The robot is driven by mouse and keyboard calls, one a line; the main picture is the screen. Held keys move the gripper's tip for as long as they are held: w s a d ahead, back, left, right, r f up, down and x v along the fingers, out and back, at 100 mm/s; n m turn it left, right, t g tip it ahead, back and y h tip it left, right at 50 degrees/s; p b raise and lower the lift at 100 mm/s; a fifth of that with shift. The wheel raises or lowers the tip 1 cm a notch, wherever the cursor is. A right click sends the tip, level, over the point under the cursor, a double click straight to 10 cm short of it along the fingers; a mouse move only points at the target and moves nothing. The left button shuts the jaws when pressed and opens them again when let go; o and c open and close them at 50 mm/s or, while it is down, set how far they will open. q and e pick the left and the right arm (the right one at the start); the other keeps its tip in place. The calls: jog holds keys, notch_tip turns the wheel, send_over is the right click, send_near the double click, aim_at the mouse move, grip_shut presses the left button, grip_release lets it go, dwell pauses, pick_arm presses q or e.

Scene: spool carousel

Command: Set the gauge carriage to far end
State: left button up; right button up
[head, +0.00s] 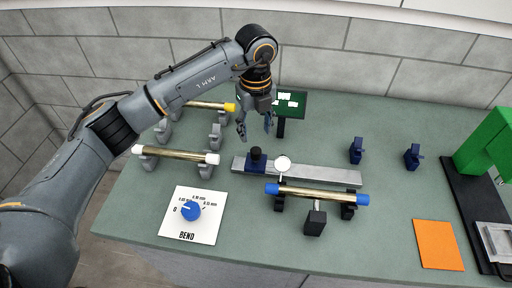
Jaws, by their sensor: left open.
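A dark navy block with a knob (257,159), which looks like the gauge carriage, sits near the left end of a flat grey rail (325,174). A round white gauge dial (283,163) stands just right of it, above the rail's front edge; how the two join is hard to see. My left gripper (256,126) is open and empty, pointing down. In the picture it is just above and behind the carriage, apart from it. My right gripper is out of view.
A blue-ended brass rod (318,194) rests on dark supports before the rail. White-ended (178,154) and yellow-ended (207,106) rods lie left. A BEND dial (190,211) is front left. A green screen (291,101) stands behind; an orange sheet (438,244) and green machine (487,145) are right.

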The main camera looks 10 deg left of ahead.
aim_at(256, 150)
pick_arm(q)
notch_tip(256, 150, down, 8)
jog(key=shift+r+p, duration=0.1)
jog(key=shift+p, duration=0.95)
jog(key=shift+f, duration=0.75)
grip_shut()
